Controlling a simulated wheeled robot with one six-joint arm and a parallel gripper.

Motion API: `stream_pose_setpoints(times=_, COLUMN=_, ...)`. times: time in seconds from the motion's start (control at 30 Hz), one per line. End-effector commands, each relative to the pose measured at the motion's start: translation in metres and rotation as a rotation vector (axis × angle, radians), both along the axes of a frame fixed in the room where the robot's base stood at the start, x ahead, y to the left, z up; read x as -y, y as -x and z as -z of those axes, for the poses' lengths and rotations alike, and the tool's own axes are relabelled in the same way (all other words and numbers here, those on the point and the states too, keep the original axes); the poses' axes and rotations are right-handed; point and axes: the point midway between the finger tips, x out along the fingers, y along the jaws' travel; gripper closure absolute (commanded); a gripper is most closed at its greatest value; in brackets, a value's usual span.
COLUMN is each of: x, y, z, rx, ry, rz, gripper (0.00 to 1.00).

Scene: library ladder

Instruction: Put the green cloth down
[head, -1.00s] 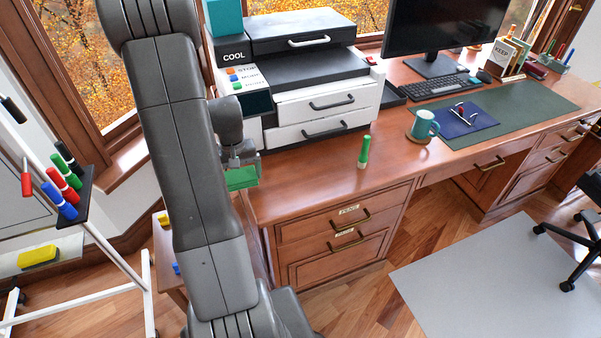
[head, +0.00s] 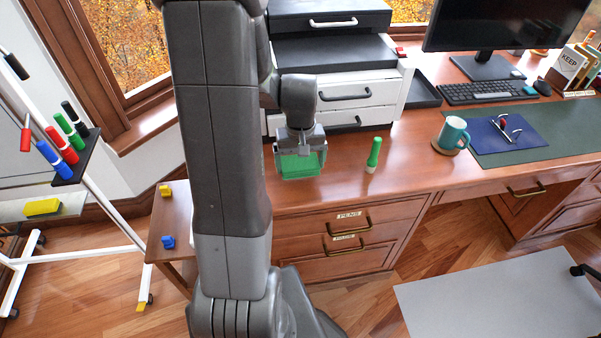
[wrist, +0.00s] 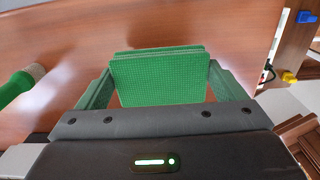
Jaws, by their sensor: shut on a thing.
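My gripper (head: 299,152) is shut on the green cloth (head: 301,168), which hangs below it at the left end of the wooden desk (head: 345,190). In the wrist view the cloth (wrist: 160,78) shows as a folded, textured green piece between the jaws, with the brown desk top behind it. I cannot tell whether its lower edge touches the desk. A green marker (head: 374,156) stands upright on the desk to the right of my gripper, apart from it.
A printer with white drawers (head: 350,95) stands behind my gripper. A teal mug (head: 452,132), blue pad (head: 500,133) and keyboard (head: 488,91) lie further right. A whiteboard stand with markers (head: 62,155) is at left. Desk around the green marker is clear.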

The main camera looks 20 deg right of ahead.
Motion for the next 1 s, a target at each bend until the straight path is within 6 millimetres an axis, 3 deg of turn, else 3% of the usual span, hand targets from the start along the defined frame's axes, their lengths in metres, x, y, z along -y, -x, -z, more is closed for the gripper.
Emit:
stream_pose_setpoints(times=0.33, x=-0.001, y=0.000, z=0.039, rx=-0.003, ry=-0.002, rz=0.000, gripper=0.28)
stream_pose_setpoints(times=0.77, x=0.000, y=0.000, z=0.046, rx=0.001, ry=0.000, rz=0.000, gripper=0.28)
stream_pose_setpoints(times=0.8, x=0.000, y=0.000, z=0.046, rx=0.001, ry=0.000, rz=0.000, gripper=0.08)
stream_pose_setpoints(times=0.83, x=0.000, y=0.000, z=0.045, rx=0.001, ry=0.000, rz=0.000, gripper=0.02)
stream_pose_setpoints(times=1.0, x=0.000, y=0.000, z=0.045, rx=0.001, ry=0.000, rz=0.000, gripper=0.00)
